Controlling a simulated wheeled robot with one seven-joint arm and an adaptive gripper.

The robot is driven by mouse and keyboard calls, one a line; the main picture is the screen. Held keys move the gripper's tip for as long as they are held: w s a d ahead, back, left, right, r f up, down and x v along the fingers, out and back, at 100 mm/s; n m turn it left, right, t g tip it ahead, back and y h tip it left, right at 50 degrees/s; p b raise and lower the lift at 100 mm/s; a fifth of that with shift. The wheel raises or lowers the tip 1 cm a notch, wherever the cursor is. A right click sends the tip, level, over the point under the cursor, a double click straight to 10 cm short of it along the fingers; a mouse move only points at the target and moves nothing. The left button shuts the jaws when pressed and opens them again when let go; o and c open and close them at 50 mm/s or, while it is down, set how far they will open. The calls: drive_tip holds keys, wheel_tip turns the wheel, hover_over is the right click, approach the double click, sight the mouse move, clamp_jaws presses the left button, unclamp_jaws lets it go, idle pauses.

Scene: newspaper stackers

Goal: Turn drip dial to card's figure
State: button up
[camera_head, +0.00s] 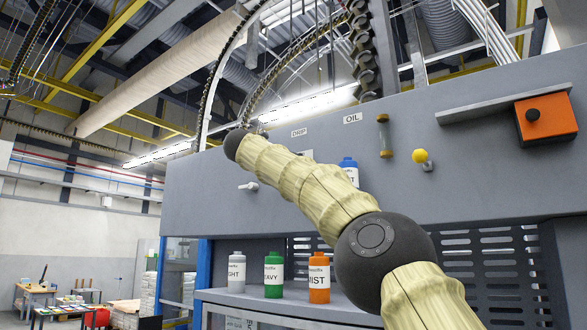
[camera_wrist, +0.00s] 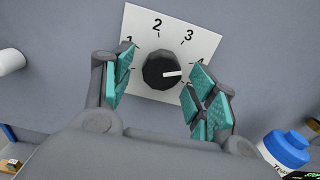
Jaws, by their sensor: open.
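The drip dial (camera_wrist: 160,70) is a black knob with a white pointer on a white plate (camera_wrist: 190,28). The plate shows 1, 2, 3 and a partly hidden 4. The pointer points right, just below the 4. My gripper (camera_wrist: 158,88) is open, with one teal-padded finger on each side of the knob. The right finger is near the pointer's tip; I cannot tell whether either finger touches. In the head view the dial is hidden behind my arm, below the DRIP label (camera_head: 299,133). I cannot make out a card with a figure.
A blue-capped bottle (camera_wrist: 288,150) is close to my gripper's lower right. Grey, green (camera_head: 274,274) and orange (camera_head: 319,278) bottles stand on the shelf below. A yellow-knobbed lever (camera_head: 421,157) and an orange box (camera_head: 546,118) are on the panel at right.

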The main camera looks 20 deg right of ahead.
drive_tip(key=v, duration=1.1)
drive_tip(key=shift+s+a, duration=0.2)
drive_tip(key=shift+s, duration=0.05)
